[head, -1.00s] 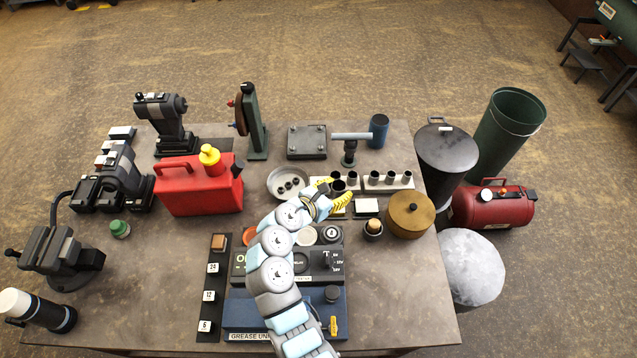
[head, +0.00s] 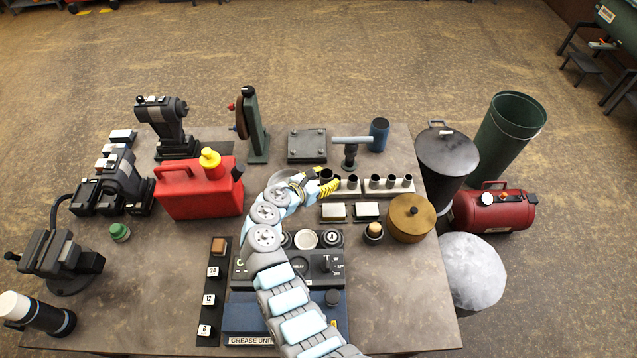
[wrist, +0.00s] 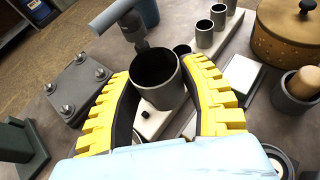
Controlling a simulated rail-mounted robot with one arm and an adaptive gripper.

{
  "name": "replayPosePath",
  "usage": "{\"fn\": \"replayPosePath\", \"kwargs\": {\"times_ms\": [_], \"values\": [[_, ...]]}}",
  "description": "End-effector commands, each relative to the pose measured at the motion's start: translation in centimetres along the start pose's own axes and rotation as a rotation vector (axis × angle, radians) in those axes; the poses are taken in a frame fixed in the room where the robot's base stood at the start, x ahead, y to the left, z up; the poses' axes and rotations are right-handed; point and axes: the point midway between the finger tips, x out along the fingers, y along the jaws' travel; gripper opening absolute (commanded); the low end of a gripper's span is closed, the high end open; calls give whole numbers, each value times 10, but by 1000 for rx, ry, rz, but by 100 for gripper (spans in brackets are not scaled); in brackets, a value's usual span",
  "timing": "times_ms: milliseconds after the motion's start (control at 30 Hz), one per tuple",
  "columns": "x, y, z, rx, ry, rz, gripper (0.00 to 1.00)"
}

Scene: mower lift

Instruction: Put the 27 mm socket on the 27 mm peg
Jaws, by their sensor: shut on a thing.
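My gripper (wrist: 160,103) has yellow ribbed fingers and is shut on a wide dark grey socket (wrist: 156,80). The socket is upright, its open top facing the wrist camera; no size mark is readable on it. In the head view my gripper (head: 325,186) is at the left end of the pale socket rail (head: 398,186). In the wrist view a short dark peg (wrist: 148,114) shows bare on the rail, just in front of the held socket. Several smaller sockets (wrist: 204,36) stand in a row farther along. The held socket's lower end is hidden, so contact with the rail cannot be told.
A hammer (head: 352,140) and a bolted plate (head: 307,145) are behind the rail. Two white-topped blocks (head: 366,209), a brass pot (head: 410,218) and a wooden-topped cup (head: 373,231) stand in front. A red fuel can (head: 198,190) stands left of my arm.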

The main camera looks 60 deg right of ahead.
Motion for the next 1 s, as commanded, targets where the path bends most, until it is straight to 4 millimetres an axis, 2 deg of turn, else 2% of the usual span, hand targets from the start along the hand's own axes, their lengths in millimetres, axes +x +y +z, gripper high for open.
{"fn": "replayPosePath", "kwargs": {"times_ms": [700,1000], "values": [[31,37,-37,-4,0,1,6],[38,46,-44,0,-1,2,6]]}}
